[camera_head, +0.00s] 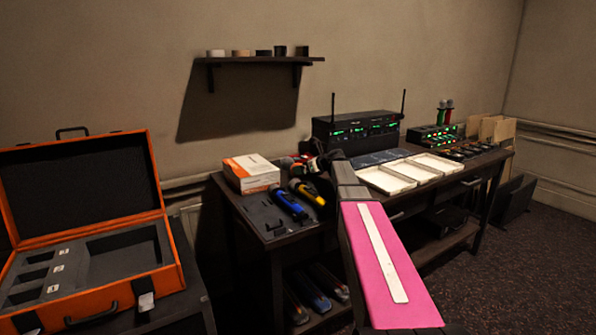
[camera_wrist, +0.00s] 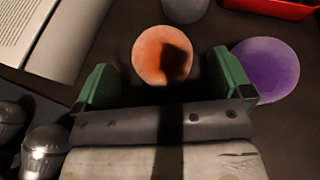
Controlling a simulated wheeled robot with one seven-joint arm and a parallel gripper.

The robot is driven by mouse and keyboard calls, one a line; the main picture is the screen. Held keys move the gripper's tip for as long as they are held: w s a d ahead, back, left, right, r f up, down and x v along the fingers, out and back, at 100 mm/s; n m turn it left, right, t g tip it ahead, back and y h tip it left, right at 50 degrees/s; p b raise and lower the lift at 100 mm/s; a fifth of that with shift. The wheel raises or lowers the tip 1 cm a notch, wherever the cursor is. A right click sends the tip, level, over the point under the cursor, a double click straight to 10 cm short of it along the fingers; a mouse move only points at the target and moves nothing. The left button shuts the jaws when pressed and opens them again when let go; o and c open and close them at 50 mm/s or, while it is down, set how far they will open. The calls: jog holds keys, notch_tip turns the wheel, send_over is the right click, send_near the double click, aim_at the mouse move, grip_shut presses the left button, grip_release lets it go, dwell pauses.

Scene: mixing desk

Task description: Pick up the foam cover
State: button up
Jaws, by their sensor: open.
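Three round foam covers show in the wrist view: an orange one (camera_wrist: 152,53), a purple one (camera_wrist: 268,70) and a grey one (camera_wrist: 185,8) cut off by the top edge. My gripper (camera_wrist: 163,72) is open, with its green-padded fingers apart. The orange cover appears between and just beyond the fingertips, with a dark shadow on its right half. The purple cover is just outside the right finger and partly behind it. I cannot tell whether the finger touches it. In the head view, my arm hides much of this spot.
Two silver microphone heads (camera_wrist: 45,150) lie at lower left in the wrist view; a red tray (camera_wrist: 285,8) is at top right. In the head view, blue (camera_head: 288,205) and yellow (camera_head: 307,192) microphones, a white-orange box (camera_head: 251,173) and white trays (camera_head: 388,180) occupy the desk.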

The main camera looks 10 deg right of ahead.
jog(key=x, duration=0.4)
jog(key=shift+w+f, duration=0.2)
jog(key=shift+f, duration=0.05)
jog(key=c, duration=1)
jog(key=shift+r, duration=0.1)
